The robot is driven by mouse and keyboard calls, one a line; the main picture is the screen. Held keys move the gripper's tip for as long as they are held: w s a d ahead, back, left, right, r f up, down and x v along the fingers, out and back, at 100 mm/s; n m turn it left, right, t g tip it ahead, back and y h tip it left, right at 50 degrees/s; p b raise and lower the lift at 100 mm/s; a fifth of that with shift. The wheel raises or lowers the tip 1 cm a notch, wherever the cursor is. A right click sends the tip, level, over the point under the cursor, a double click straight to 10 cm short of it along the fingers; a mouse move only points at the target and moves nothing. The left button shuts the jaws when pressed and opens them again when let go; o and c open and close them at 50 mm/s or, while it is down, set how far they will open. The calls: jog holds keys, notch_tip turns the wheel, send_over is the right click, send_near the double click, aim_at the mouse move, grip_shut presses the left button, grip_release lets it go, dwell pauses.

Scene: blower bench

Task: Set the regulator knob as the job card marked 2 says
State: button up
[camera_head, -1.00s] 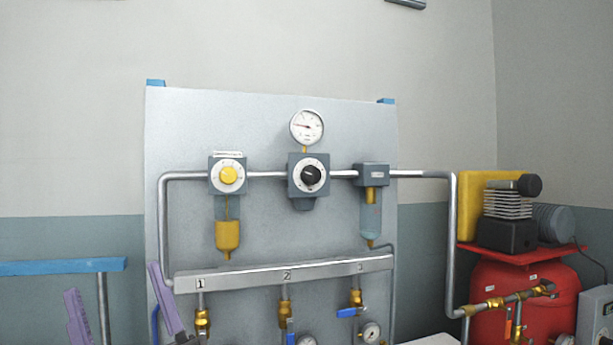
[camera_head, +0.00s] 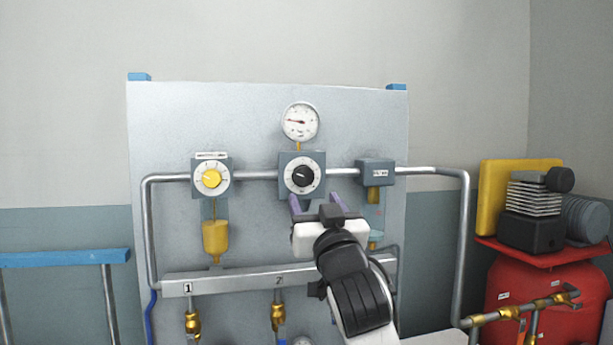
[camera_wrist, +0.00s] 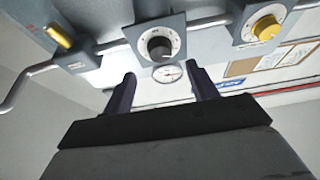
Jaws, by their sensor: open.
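The regulator knob (camera_head: 303,176) is black on a white dial, set in a grey-blue block at the middle of the panel. The knob also shows in the wrist view (camera_wrist: 159,47), above and between my fingers. A round white gauge (camera_head: 300,121) sits above the regulator. My gripper (camera_head: 318,202) is open and empty, its two purple fingers just below and in front of the regulator block. It appears apart from the knob. The wrist view shows the dark fingers (camera_wrist: 162,92) spread wide. I cannot make out a job card marked 2 in the head view; its text is not readable.
A yellow knob (camera_head: 211,178) on a white dial is left of the regulator. A filter unit (camera_head: 375,173) is to the right, close to my arm. A numbered manifold bar (camera_head: 225,280) runs below. A red compressor tank (camera_head: 540,285) stands at far right.

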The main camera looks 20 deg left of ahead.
aim_at(305, 180)
jog(key=p+x, duration=0.2)
jog(key=x, duration=0.5)
jog(key=shift+w+a, duration=0.15)
jog(key=c, duration=1)
jog(key=shift+m, duration=0.3)
